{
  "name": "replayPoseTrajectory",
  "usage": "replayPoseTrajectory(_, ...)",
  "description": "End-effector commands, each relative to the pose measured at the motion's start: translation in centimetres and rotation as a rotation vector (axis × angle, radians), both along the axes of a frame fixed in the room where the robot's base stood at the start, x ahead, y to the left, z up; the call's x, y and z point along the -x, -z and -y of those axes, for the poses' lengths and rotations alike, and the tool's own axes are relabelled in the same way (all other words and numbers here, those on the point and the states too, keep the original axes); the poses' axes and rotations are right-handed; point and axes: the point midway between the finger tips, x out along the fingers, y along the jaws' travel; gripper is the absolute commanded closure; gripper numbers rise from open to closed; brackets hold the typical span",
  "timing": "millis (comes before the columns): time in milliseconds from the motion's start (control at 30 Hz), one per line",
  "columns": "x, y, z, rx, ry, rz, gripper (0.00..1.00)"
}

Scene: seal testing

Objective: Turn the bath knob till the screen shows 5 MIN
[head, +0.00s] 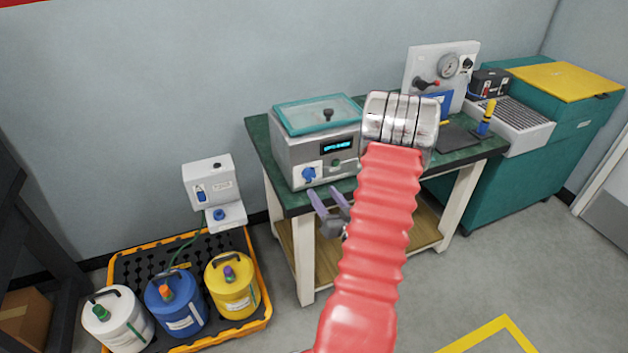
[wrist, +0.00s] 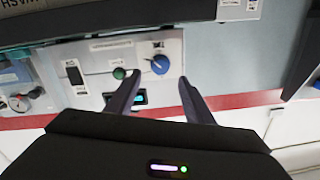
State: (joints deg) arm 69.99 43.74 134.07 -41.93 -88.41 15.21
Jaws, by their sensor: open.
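The bath (head: 296,152) is a silver box with a teal lid on the green-topped table. Its blue knob (head: 308,174) is on the front face, left of and below the lit screen (head: 338,146). The screen's cyan text is too small to read. My gripper (head: 323,193) is open and empty, in front of and below the bath's front. In the wrist view, the blue knob (wrist: 160,65) lies ahead of the gap between my open fingers (wrist: 159,80), apart from both. The screen (wrist: 139,98) is partly hidden by the left finger there.
A green button (wrist: 119,73) sits close to the knob on the panel. A gauge stand (head: 440,72) stands at the table's right rear. A white dispenser (head: 212,182) and several jugs in a yellow-edged tray (head: 262,300) are at left. Floor in front is clear.

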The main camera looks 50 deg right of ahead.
Motion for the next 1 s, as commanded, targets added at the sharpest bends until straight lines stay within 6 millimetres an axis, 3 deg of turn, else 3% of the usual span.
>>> replayPoseTrajectory(500, -6.5, 0.0, 3.4, 0.001, -0.002, -0.001, 0.52)
replayPoseTrajectory(900, -7.1, 0.0, 3.8, 0.000, 0.000, -0.001, 0.52)
replayPoseTrajectory(1000, -7.1, 0.0, 3.8, 0.000, 0.000, -0.001, 0.58)
